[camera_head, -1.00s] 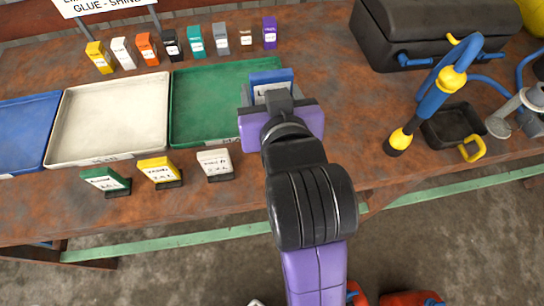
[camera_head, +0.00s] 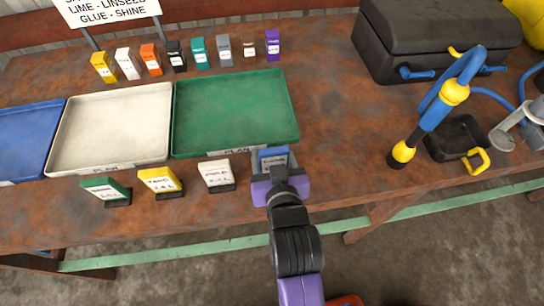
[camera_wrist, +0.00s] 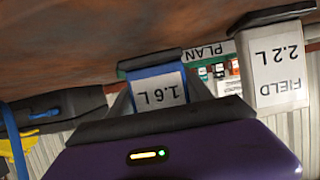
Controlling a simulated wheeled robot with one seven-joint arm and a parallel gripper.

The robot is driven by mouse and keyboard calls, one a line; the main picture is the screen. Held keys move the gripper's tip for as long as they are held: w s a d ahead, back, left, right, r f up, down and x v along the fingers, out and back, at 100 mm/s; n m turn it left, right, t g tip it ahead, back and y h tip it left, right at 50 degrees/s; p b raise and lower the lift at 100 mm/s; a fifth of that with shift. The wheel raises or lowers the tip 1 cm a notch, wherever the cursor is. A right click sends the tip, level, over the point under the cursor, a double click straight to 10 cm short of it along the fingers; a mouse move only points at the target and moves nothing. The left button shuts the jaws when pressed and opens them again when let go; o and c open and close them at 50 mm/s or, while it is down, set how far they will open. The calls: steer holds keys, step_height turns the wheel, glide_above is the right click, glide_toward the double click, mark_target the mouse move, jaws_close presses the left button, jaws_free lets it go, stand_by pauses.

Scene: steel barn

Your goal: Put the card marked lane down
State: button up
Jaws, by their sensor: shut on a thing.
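My gripper (camera_head: 275,172) is shut on a blue card (camera_head: 275,154) with a white label, near the bench's front edge. The card is upright, right of the white card and in front of the green tray's right end. In the wrist view the blue card (camera_wrist: 155,86) appears upside down and reads 1.6 L; its name is not legible. I cannot tell whether its dark foot touches the bench. The white card (camera_head: 217,174) stands just left of my gripper; in the wrist view it reads FIELD 2.2 L (camera_wrist: 279,65).
A yellow card (camera_head: 160,181) and a green card (camera_head: 104,188) continue the front row. Behind are blue (camera_head: 22,137), cream (camera_head: 112,128) and green trays (camera_head: 235,112). Several small boxes line the back. A lamp-like blue-yellow tool (camera_head: 430,118) and black case stand right. Bench between is clear.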

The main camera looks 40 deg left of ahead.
steer(key=shift+f, duration=0.65)
steer(key=shift+f, duration=0.15)
steer(key=o, duration=1.4)
steer(key=shift+o, duration=0.2)
steer(key=v, duration=1.2)
